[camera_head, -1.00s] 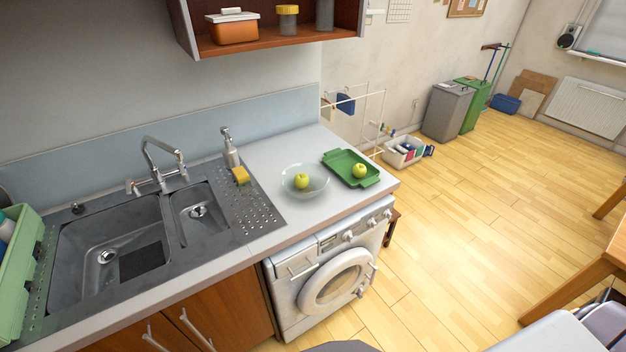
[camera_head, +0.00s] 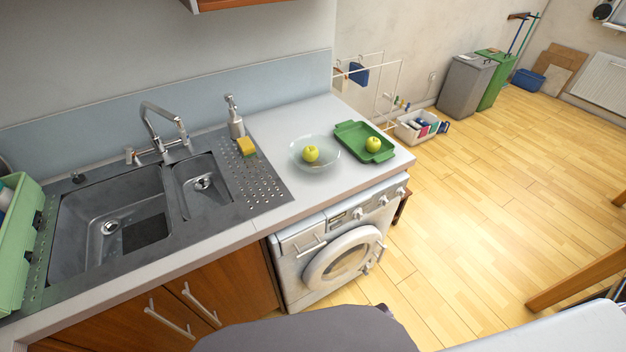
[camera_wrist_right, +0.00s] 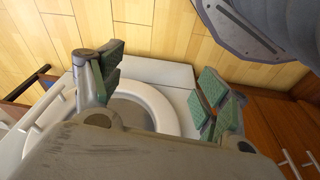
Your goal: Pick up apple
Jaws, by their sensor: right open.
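One yellow-green apple (camera_head: 311,154) sits in a clear glass bowl (camera_head: 327,165) on the counter. A second apple (camera_head: 373,144) sits on a green tray (camera_head: 350,131) to the right of the bowl. In the right wrist view my right gripper (camera_wrist_right: 155,95) is open and empty, its green-padded fingers spread apart. It hangs in front of the washing machine's round door (camera_wrist_right: 160,103), away from both apples; no apple shows in that view. Neither gripper shows in the head view.
A double sink (camera_head: 110,228) with a faucet (camera_head: 160,130) fills the counter's left part. A yellow sponge (camera_head: 246,146) and a soap dispenser (camera_head: 234,117) stand left of the bowl. The washing machine (camera_head: 300,275) is below the counter. Bare counter (camera_head: 290,195) lies before the bowl.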

